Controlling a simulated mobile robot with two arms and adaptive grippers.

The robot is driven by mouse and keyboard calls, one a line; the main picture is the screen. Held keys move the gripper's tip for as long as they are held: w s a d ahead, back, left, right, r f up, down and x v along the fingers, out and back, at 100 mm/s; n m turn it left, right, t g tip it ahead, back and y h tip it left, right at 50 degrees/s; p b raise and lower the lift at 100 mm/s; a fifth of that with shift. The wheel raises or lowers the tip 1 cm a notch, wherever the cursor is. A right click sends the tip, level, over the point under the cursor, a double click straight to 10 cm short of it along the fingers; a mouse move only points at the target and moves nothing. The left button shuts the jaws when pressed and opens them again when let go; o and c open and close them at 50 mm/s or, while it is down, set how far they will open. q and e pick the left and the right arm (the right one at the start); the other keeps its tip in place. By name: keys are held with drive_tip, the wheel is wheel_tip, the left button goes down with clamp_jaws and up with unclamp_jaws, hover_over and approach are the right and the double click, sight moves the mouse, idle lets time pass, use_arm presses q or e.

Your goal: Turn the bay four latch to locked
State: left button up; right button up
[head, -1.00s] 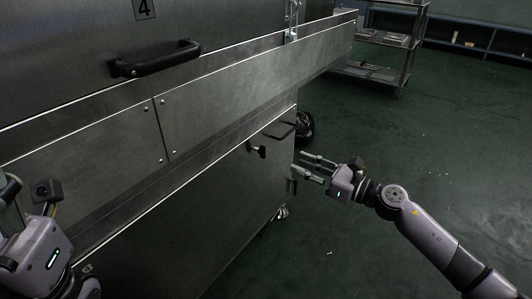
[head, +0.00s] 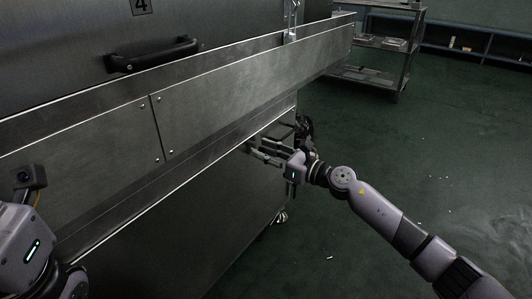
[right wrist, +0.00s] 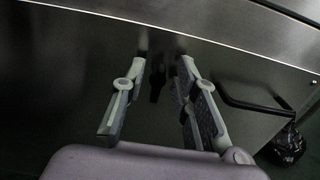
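A plate marked 4 (head: 141,6) is on the upper metal panel in the head view. A small dark latch knob (right wrist: 157,84) on the lower panel shows between my fingers in the right wrist view. In the head view my gripper covers it. My right gripper (head: 256,149) is at the lower panel, under the long ledge, pointing left. In the right wrist view it (right wrist: 158,75) is open, with one finger on each side of the knob. I cannot tell whether either finger touches it. My left gripper's body (head: 30,240) is at the lower left; its fingers cannot be made out.
A metal ledge (head: 230,85) juts out above my right gripper. Another black handle (head: 155,55) is on the upper panel.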

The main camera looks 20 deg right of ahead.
drive_tip(key=shift+c, duration=0.4)
clamp_jaws()
